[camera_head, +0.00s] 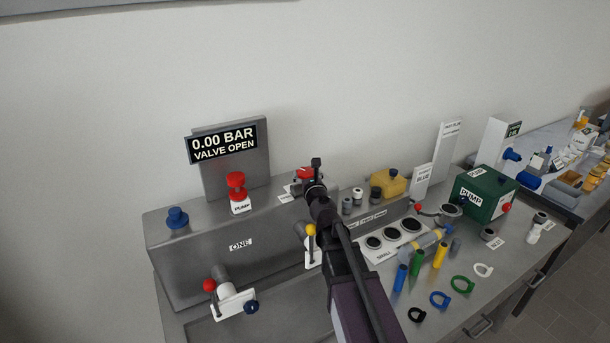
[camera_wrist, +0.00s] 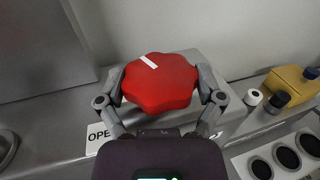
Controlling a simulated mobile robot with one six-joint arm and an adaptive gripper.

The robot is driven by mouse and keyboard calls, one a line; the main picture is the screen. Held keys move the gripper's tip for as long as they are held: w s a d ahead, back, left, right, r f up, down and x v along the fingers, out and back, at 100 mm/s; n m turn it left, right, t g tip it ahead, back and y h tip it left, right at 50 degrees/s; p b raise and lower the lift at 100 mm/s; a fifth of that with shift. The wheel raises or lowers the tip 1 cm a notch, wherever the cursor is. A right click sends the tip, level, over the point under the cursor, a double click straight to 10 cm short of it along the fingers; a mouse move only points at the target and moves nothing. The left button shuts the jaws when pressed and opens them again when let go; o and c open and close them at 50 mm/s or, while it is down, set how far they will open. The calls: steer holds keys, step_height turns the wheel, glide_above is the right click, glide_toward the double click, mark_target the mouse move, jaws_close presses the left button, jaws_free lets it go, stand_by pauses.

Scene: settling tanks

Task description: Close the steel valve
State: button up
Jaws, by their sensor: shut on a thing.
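A red lobed valve knob (camera_wrist: 160,88) with a white line mark sits on a steel block (camera_wrist: 205,60) in the wrist view. The mark points to the upper left. My gripper (camera_wrist: 161,84) is shut on the knob, with one finger on its left side and one on its right. In the head view the knob (camera_head: 304,173) is partly hidden by my gripper (camera_head: 312,182). A white label (camera_wrist: 97,138) reading "OPE", its end hidden, is at the left. The display (camera_head: 222,144) reads 0.00 BAR, VALVE OPEN.
A red PUMP button (camera_head: 237,185) and a blue knob (camera_head: 178,217) stand on the steel housing to the left. Right of my arm are a yellow container (camera_head: 388,184), a green PUMP box (camera_head: 484,194), and loose coloured rings and cylinders. A wall stands close behind.

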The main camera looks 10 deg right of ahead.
steer(key=shift+s+m+g+h, duration=0.1)
steer(key=shift+m+g+h, duration=0.15)
steer(key=shift+m+h, duration=1.1)
steer(key=shift+m+g+h, duration=0.25)
steer(key=shift+m+h, duration=0.6)
steer(key=shift+h, duration=1)
steer(key=shift+m+h, duration=0.3)
steer(key=shift+h, duration=0.2)
steer(key=o, duration=0.9)
steer(key=shift+c, duration=0.2)
steer(key=shift+s+r, duration=0.1)
steer(key=shift+a, duration=0.1)
steer(key=v, duration=1.1)
steer(key=shift+s, duration=0.4)
steer(key=shift+a+r, duration=0.1)
